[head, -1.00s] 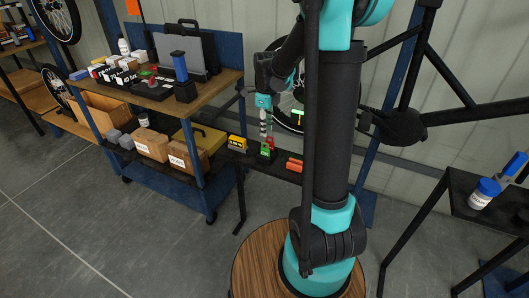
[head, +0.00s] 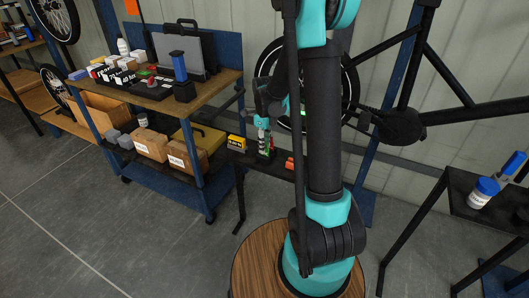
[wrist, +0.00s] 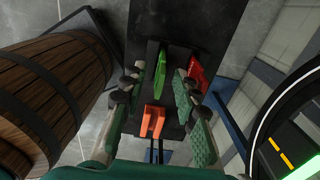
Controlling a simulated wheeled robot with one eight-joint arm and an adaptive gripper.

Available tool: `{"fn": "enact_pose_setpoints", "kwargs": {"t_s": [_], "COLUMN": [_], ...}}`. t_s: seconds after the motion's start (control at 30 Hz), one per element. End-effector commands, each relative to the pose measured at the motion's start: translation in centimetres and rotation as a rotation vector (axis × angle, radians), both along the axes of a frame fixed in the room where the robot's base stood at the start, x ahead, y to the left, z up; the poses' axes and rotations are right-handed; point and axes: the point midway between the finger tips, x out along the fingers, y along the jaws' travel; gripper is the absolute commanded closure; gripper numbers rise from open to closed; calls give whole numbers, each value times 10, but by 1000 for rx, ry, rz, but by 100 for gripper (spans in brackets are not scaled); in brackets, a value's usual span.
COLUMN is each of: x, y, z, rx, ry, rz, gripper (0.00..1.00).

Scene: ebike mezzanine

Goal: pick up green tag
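The green tag (wrist: 160,75) stands on a dark narrow shelf (wrist: 213,22) in the wrist view, beside a red tag (wrist: 198,76). My gripper (wrist: 157,88) is open, with one finger left of the green tag and one right of it. The right finger is between the green and red tags and partly covers the red one. I see no finger clearly touching the green tag. In the head view my gripper (head: 264,143) is low over the same shelf, and the green tag is small and partly hidden there.
A yellow box (head: 236,143) stands left of the gripper. A loaded blue-framed cart (head: 200,165) is further left. A bicycle wheel (head: 349,85) is behind the arm.

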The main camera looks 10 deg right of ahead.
Motion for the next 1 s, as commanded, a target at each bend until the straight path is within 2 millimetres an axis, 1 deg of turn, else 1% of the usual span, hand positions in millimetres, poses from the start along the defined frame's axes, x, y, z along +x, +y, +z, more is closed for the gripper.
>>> {"fn": "enact_pose_setpoints", "kwargs": {"t_s": [0.07,0.3,0.77,0.87,1.0], "x": [0,0,0,0,0], "y": [0,0,0,0,0], "z": [0,0,3,10,26], "rx": [0,0,0,0,0], "ry": [0,0,0,0,0], "rz": [0,0,0,0,0], "gripper": [71,100,100,100,100]}}
